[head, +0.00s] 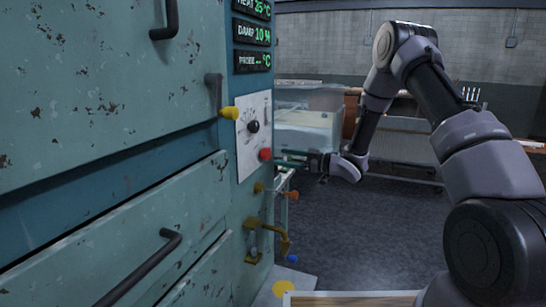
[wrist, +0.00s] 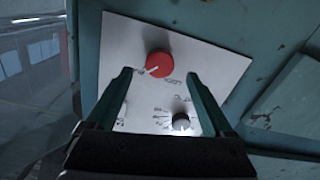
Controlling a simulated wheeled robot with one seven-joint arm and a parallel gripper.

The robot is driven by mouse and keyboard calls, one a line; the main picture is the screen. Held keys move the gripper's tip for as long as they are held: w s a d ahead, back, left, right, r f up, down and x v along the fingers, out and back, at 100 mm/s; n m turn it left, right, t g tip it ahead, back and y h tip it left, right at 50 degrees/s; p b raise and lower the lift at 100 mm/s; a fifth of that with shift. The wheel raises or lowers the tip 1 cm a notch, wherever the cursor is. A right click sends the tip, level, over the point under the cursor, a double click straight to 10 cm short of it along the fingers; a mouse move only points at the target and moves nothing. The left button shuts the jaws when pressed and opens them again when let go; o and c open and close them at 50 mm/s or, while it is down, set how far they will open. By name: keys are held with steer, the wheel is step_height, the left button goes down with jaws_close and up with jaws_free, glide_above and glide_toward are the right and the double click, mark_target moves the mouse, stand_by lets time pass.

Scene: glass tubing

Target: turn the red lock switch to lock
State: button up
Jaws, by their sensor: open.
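The red lock switch (head: 265,154) is a round red knob low on a white panel (head: 249,160) on the front of the teal cabinet. In the wrist view the red knob (wrist: 159,64) sits past the fingertips and roughly between them, with a pale pointer mark on its face and lettering beside it that I cannot read clearly. My gripper (head: 281,158) is close to the knob from the right in the head view. Its two green fingers are apart and empty in the wrist view (wrist: 160,75). No contact with the knob shows there.
A black knob (head: 253,126) is above the red one on the panel; a dial knob (wrist: 181,122) shows between the fingers. A yellow knob (head: 230,113), orange handle (head: 293,195) and brass valve (head: 275,238) stick out nearby. Open floor (head: 370,235) lies to the right.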

mark_target(269, 155)
steer(key=shift+x, duration=2.5)
steer(key=c, duration=1.4)
